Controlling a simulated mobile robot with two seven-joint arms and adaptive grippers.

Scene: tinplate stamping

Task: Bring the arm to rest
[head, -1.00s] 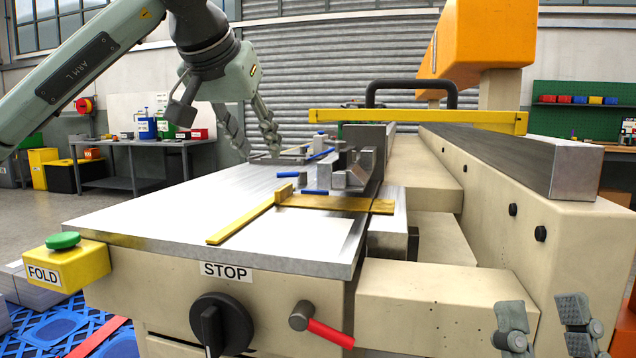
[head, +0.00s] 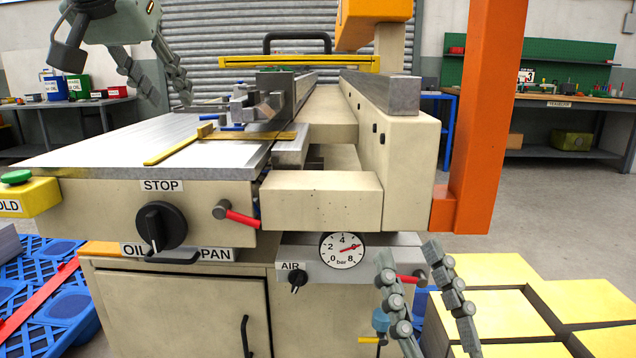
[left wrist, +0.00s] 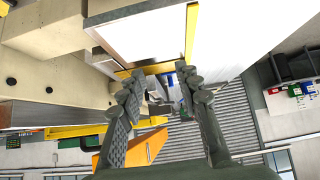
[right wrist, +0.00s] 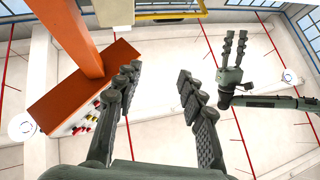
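My right gripper (head: 408,256) is open and empty, in front of the machine's lower right part. In the right wrist view its fingers (right wrist: 159,74) are spread with nothing between them. My left gripper also shows in the right wrist view (right wrist: 235,34).
The folding machine carries blue-handled tools, a yellow stop bar (head: 180,149), a red-handled lever (head: 240,215) and a pressure gauge (head: 342,250). An orange post (head: 490,110) stands at the right. Yellow-topped boxes (head: 500,315) lie low right, near the right gripper. Open floor lies behind them.

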